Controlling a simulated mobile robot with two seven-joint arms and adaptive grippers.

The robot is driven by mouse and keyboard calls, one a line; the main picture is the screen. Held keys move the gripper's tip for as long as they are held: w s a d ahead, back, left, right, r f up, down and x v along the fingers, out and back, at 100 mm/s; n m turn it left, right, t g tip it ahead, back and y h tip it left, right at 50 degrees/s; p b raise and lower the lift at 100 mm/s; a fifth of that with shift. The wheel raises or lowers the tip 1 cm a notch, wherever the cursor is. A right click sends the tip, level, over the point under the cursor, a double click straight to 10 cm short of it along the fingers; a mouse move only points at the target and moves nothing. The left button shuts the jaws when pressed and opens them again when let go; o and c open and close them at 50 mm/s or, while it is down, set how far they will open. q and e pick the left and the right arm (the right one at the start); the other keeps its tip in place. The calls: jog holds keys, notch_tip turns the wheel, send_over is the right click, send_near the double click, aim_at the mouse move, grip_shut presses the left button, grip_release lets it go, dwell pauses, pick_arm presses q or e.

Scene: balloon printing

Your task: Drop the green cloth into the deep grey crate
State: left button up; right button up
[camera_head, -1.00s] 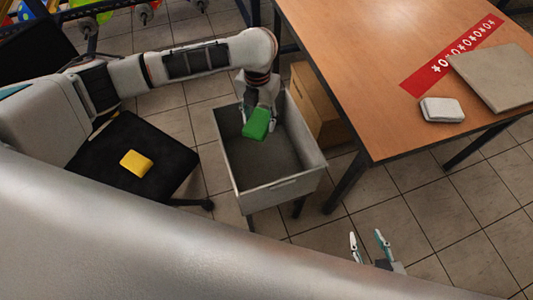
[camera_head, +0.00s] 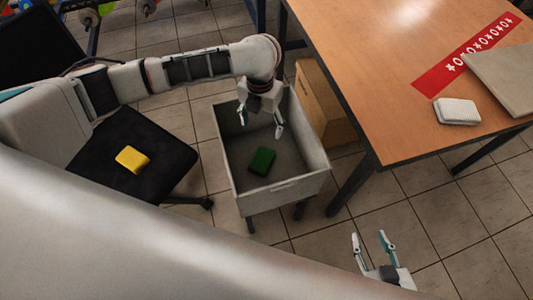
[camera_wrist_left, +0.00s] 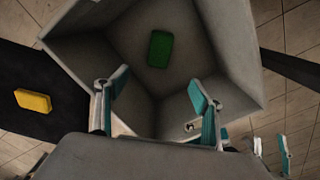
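The green cloth (camera_head: 262,161) lies inside the deep grey crate (camera_head: 283,191), on its floor; it also shows in the left wrist view (camera_wrist_left: 160,49) within the crate's walls (camera_wrist_left: 228,50). My left gripper (camera_head: 260,128) is open and empty above the crate, apart from the cloth; its spread fingers show in the left wrist view (camera_wrist_left: 158,92). My right gripper (camera_head: 371,243) is open and empty at the bottom of the head view, over the tiled floor.
A yellow cloth (camera_head: 132,159) lies on a black chair seat (camera_head: 165,178) left of the crate. A wooden table (camera_head: 385,80) on the right bears a white cloth (camera_head: 457,111), a red banner (camera_head: 440,75) and a grey panel (camera_head: 505,70). A cardboard box (camera_head: 322,100) stands beside the crate.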

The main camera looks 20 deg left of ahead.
pick_arm(q)
notch_tip(320, 180, up, 12)
dwell(0.6)
dwell(0.4)
